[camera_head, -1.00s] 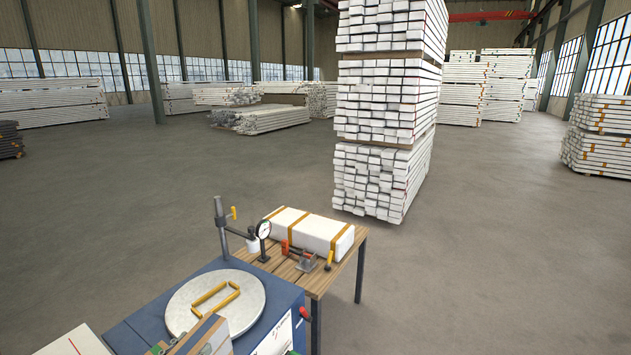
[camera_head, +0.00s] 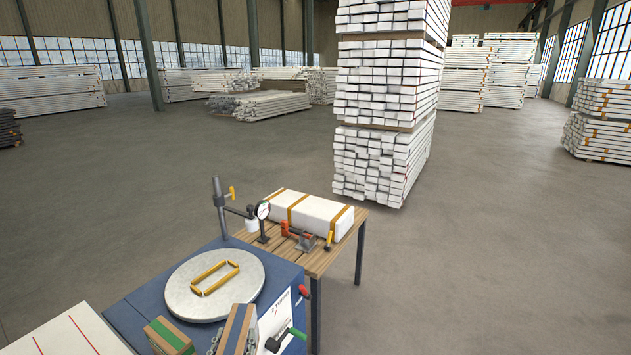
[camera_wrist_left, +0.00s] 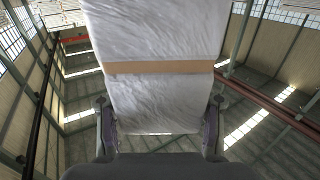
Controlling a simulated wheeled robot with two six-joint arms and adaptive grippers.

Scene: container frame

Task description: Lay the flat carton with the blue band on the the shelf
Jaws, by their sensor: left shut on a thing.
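The flat carton with the blue band (camera_head: 238,322) shows at the bottom of the head view, brown on top and steeply tilted. My left gripper (camera_head: 233,345) is shut on it, with grey fingers along both sides; the lower part is cut off by the frame. In the left wrist view a white wrinkled surface with a tan band (camera_wrist_left: 160,67) fills the space between the fingers of my left gripper (camera_wrist_left: 160,115); no blue shows there. I cannot make out a shelf for certain. My right gripper is not in view.
A blue machine (camera_head: 140,302) carries a round plate (camera_head: 185,303) with a yellow frame (camera_head: 214,277). A carton with a green band (camera_head: 168,335) is left of the held carton. Behind, a wooden table (camera_head: 318,262) holds a white strapped package (camera_head: 308,212), a dial gauge (camera_head: 263,210) and clamps.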

